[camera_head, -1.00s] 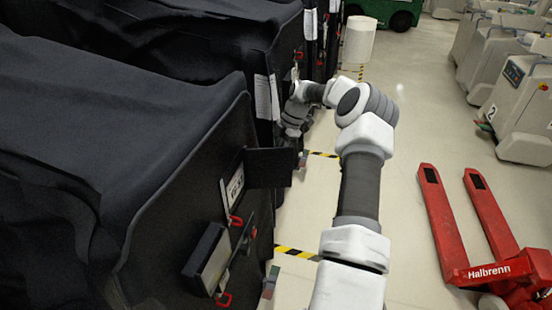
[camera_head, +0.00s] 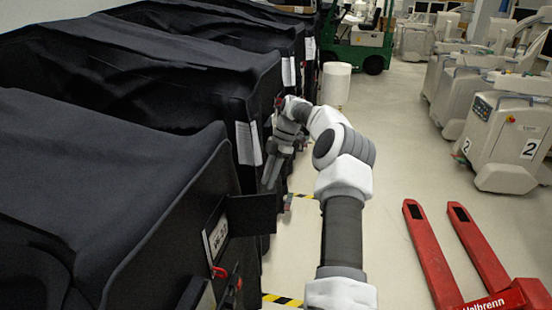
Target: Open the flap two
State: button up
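Several carts under black covers stand in a row on the left. On the nearest cart (camera_head: 120,260), a dark flap (camera_head: 250,214) stands out from the side, with a white label (camera_head: 215,235) beside it. The second cart (camera_head: 190,85) has white paper sheets (camera_head: 248,143) on its side. I cannot read a number on any flap. My gripper (camera_head: 270,182) points down beside the second cart's front side, beyond the open flap. Its fingers look close together, but the gap and any contact are unclear. My wrist and arm hide part of that side.
A red pallet truck (camera_head: 440,260) lies on the floor at the right. A white cylinder (camera_head: 335,84) stands in the aisle beyond my arm. Beige machines (camera_head: 505,140) line the right side, and a green vehicle (camera_head: 358,45) is at the back.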

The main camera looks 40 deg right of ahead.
jog(key=p+v, duration=0.1)
jog(key=v, duration=0.6)
jog(key=shift+r, duration=0.35)
